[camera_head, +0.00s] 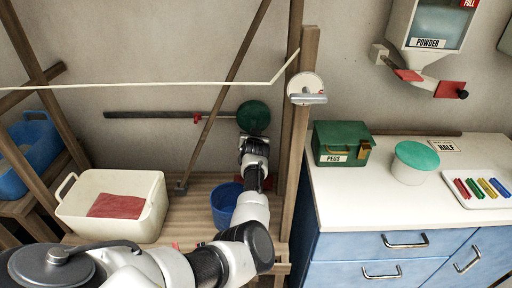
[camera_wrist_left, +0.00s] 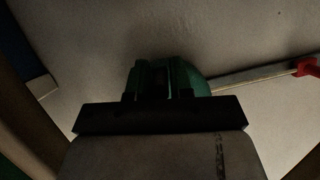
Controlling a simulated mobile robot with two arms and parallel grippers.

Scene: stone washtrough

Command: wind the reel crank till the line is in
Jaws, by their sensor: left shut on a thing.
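A white reel (camera_head: 306,88) with a round hole is fixed to the wooden post; a grey bar (camera_head: 308,99), perhaps its crank, lies across its lower edge. A pale line (camera_head: 150,84) runs from the post across to the left edge, slack-free in look. My left gripper (camera_head: 254,146) is below and left of the reel, apart from it, just under a round green disc (camera_head: 254,117) at the end of a dark wall bar. It is shut on the green disc; in the left wrist view the green disc (camera_wrist_left: 190,76) shows at the jaws, whose fingertips are mostly hidden.
A dark bar (camera_head: 150,115) with a red clip runs along the wall. A cream tub (camera_head: 150,215) with red cloth and a blue bucket (camera_head: 224,198) stand below. The wooden post (camera_head: 297,140) and blue cabinet (camera_head: 380,262) are at the right.

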